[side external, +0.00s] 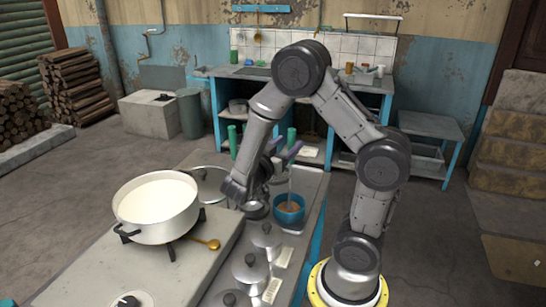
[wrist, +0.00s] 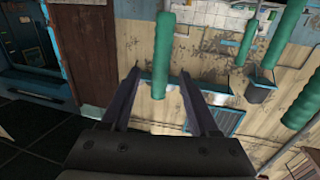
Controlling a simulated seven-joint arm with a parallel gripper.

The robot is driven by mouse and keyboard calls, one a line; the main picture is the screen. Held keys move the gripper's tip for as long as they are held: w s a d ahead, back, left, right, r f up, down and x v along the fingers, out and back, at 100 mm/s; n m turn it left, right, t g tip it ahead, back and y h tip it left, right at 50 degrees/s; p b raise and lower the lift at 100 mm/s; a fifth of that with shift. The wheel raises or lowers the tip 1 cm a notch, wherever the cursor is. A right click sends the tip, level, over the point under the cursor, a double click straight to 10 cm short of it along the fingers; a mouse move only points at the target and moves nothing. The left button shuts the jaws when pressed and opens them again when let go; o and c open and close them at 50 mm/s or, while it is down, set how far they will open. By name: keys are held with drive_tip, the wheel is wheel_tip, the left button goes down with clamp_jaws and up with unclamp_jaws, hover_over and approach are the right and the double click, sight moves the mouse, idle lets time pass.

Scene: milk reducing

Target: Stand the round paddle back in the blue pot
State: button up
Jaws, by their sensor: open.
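The blue pot (side external: 290,216) stands on the near counter among lidded metal pots. A thin pale upright handle (side external: 290,186) rises from it, and something brownish and round shows inside. I cannot tell whether this is the round paddle. My gripper (side external: 286,146) is above and slightly left of the blue pot, fingers tilted up and away from it. In the wrist view my gripper (wrist: 160,72) is open. A green cylinder (wrist: 160,60) shows between the fingertips, apparently beyond them. A golden round-ended utensil (side external: 207,243) lies on the stove top.
A large white pot (side external: 157,207) of milk stands on the burner at left. Several lidded metal pots (side external: 250,268) line the counter in front of the blue pot. A blue-framed workbench (side external: 372,100) stands behind. Green cylinders (side external: 232,140) rise near my gripper.

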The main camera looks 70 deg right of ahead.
drive_tip(key=w+a, duration=0.1)
drive_tip(key=a, duration=0.7)
drive_tip(key=shift+w, duration=0.3)
drive_tip(key=w+a, duration=0.1)
drive_tip(key=a, duration=0.8)
drive_tip(key=shift+w, duration=0.35)
drive_tip(key=shift+d, duration=0.1)
